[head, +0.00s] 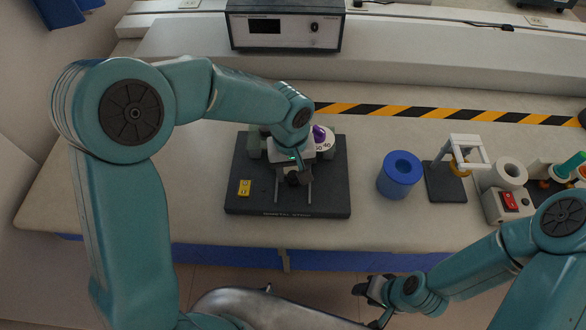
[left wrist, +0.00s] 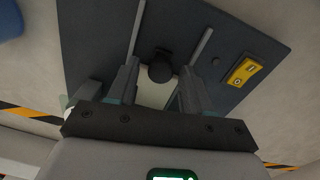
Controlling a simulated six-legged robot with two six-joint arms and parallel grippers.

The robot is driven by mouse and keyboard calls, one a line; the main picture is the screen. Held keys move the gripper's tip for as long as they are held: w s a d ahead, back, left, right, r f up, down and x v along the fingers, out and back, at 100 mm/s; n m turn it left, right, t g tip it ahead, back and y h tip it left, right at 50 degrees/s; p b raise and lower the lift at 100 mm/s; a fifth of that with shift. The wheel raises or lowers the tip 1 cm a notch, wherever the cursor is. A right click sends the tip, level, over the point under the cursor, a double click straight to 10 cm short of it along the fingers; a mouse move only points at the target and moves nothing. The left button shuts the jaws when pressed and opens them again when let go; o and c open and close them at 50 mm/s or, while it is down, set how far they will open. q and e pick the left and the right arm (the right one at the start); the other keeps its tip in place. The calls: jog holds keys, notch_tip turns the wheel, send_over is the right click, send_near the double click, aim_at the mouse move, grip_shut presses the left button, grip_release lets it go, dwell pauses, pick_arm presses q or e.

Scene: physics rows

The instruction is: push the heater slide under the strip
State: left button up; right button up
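The heater rig's dark base plate (head: 240,195) lies on the bench, with two pale rails on it. The heater slide (left wrist: 158,95) is a light block with a round black knob (left wrist: 161,70), between the rails. My left gripper (head: 293,178) is low over the plate; its fingers are apart, one on each side of the slide and knob, with no clear grip in the left wrist view (left wrist: 158,82). The strip is not made out; my left gripper and wrist cover the rig's back middle. My right gripper (head: 370,297) is beyond the bench's front edge, away from the rig.
A yellow switch (head: 244,188) is on the plate's left. A white dial with a purple part (head: 319,134) is at the plate's back right. A blue cylinder (head: 400,175) and a grey stand (head: 446,182) are to the right.

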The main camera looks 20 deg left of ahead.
pick_arm(q)
jog(key=shift+s, duration=0.1)
notch_tip(320, 180, up, 16)
jog(key=shift+s+a+r, duration=0.15)
jog(key=shift+a, duration=0.15)
dwell(0.3)
